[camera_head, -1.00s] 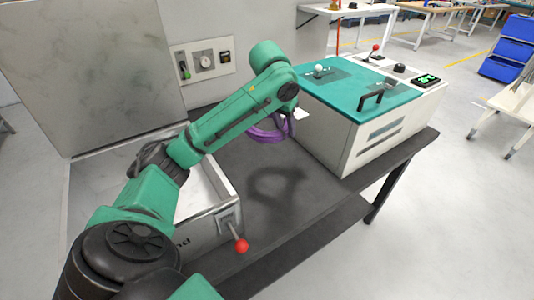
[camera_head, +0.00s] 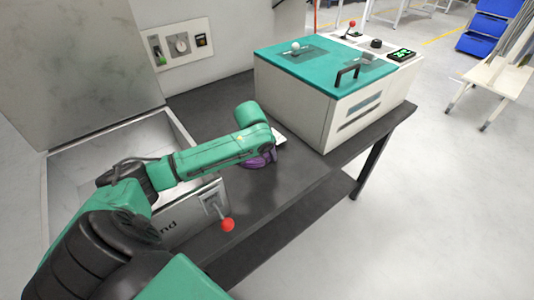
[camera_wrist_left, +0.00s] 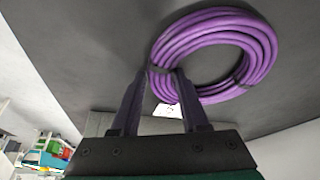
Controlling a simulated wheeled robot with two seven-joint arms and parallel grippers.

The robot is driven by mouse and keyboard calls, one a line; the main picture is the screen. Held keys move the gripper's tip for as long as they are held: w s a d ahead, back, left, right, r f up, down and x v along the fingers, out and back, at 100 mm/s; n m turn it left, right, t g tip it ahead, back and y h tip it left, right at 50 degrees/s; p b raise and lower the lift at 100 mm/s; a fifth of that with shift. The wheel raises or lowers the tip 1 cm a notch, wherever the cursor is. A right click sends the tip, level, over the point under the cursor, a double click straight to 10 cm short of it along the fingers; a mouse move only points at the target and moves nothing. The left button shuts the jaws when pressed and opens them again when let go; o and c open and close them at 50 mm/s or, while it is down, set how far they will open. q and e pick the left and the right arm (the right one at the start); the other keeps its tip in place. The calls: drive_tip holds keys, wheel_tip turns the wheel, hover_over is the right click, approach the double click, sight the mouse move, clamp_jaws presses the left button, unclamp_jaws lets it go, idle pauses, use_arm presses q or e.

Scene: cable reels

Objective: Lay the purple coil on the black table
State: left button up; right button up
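The purple coil (camera_wrist_left: 258,55) is a ring of several cable turns with dark ties. In the left wrist view, its left side lies between the fingertips of my left gripper (camera_wrist_left: 162,72), which sit close against both sides of it. In the head view, a small part of the coil (camera_head: 258,160) shows below the end of my left arm, low over or on the black table (camera_head: 280,180); contact cannot be told. The arm hides the rest of the coil and most of the gripper there. My right gripper is out of view.
A white machine with a teal lid (camera_head: 325,68) stands right of the coil. A pale open box (camera_head: 95,155) with a red-knobbed lever (camera_head: 227,224) lies left. A small white piece (camera_head: 279,139) is beside the arm's end. The table's front right is clear.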

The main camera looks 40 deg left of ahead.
use_arm(q)
drive_tip(key=shift+o, duration=0.9)
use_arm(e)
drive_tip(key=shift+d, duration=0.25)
use_arm(q)
drive_tip(key=shift+r, duration=0.1)
drive_tip(key=v, duration=1.2)
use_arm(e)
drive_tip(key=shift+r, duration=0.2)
use_arm(q)
drive_tip(key=shift+d, duration=0.1)
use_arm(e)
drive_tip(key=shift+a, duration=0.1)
